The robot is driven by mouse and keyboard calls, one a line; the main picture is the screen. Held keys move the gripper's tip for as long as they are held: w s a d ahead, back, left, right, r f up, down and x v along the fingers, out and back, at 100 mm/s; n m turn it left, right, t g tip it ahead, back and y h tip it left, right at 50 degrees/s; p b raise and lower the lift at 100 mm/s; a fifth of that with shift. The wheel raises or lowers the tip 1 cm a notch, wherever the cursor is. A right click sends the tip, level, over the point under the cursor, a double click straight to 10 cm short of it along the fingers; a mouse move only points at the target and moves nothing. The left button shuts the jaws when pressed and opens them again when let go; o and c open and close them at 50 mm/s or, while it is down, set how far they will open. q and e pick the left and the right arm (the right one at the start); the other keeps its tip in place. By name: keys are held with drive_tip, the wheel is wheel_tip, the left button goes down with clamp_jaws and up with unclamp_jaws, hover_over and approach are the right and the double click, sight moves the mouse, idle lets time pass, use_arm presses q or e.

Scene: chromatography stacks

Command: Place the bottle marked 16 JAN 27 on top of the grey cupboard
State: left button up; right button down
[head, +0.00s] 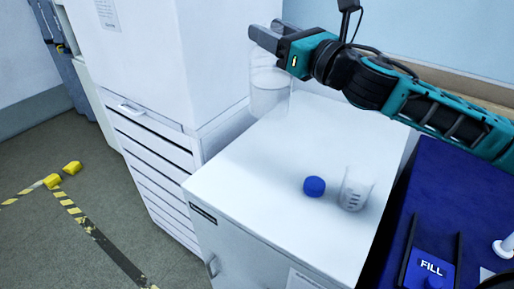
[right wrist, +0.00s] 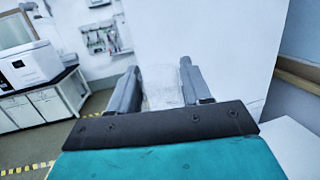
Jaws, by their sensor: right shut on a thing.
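My right gripper (head: 268,38) reaches in from the upper right, shut on the neck end of a clear, see-through bottle (head: 270,92). The bottle hangs upright below the fingers, at the back left of the white-grey cupboard top (head: 245,165). I cannot tell whether its base touches the top. In the right wrist view the bottle (right wrist: 163,88) shows between the two fingers (right wrist: 160,82). No date marking is readable on it. My left gripper is not in view.
A blue cap (head: 314,187) and a clear graduated beaker (head: 356,188) stand on the cupboard's right part. A tall white cabinet (head: 185,60) rises at the left. A blue surface marked FILL (head: 430,268) lies at the right. The cupboard's middle and front left are clear.

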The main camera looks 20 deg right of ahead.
sight(270, 110)
wheel_tip(270, 110, down, 16)
drive_tip(key=b, duration=0.3)
drive_tip(key=shift+r, duration=0.1)
drive_tip(key=shift+f+b, duration=0.5)
drive_tip(key=shift+f, duration=1.45)
drive_tip(key=shift+f, duration=0.15)
drive_tip(key=shift+c, duration=2.4)
unclamp_jaws()
drive_tip(key=shift+f, duration=0.1)
drive_tip(key=shift+s, duration=0.15)
